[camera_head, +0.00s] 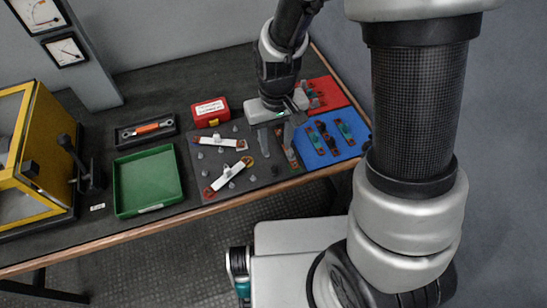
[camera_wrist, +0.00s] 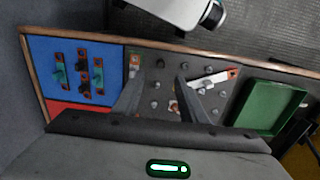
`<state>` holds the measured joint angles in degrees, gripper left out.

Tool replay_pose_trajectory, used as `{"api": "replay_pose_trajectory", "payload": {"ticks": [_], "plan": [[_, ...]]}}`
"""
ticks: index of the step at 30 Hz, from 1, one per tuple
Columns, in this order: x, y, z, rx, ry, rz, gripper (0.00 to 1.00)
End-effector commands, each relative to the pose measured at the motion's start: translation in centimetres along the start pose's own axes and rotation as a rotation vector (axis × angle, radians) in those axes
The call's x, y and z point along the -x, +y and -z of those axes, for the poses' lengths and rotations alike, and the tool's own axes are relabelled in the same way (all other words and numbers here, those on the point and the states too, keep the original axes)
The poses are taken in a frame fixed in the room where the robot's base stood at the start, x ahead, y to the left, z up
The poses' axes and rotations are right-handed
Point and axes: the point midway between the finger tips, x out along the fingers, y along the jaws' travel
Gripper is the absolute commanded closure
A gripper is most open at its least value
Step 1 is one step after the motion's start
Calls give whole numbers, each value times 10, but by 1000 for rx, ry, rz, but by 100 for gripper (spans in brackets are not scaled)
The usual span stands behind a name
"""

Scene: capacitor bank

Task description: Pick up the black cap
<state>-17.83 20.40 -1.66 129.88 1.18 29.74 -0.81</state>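Small black pieces with reddish ends, among which the black cap may be, lie on the blue mat (camera_head: 350,152) beside teal ones. One black piece (camera_head: 327,138) is near the mat's middle. In the wrist view, black pieces (camera_wrist: 82,61) show on the blue mat (camera_wrist: 40,48) at the left. They are too small to tell which is the cap. My gripper (camera_head: 276,142) is over the right part of the dark stud panel, left of the blue mat. In the wrist view my gripper (camera_wrist: 160,105) has its two fingers wide apart, with nothing held between them.
The dark panel (camera_head: 240,188) carries grey studs and two white links (camera_head: 228,177). A red mat (camera_head: 330,88) with small pieces lies behind the blue one. A red box (camera_head: 210,111), green tray (camera_head: 147,181), fuse holder (camera_head: 147,130) and yellow cabinet (camera_head: 45,140) stand leftward.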

Motion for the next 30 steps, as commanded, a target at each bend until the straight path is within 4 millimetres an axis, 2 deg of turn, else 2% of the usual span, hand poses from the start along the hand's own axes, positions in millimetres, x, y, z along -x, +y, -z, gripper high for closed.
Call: {"api": "replay_pose_trajectory", "payload": {"ticks": [1,6,14,23,30], "plan": [[-15,0,-2,0,-6,0,62],[-45,0,-1,0,-4,0,62],[-63,0,0,0,-1,0,62],[-105,-2,4,0,-3,0,62],[-109,-2,5,0,1,0,62]]}}
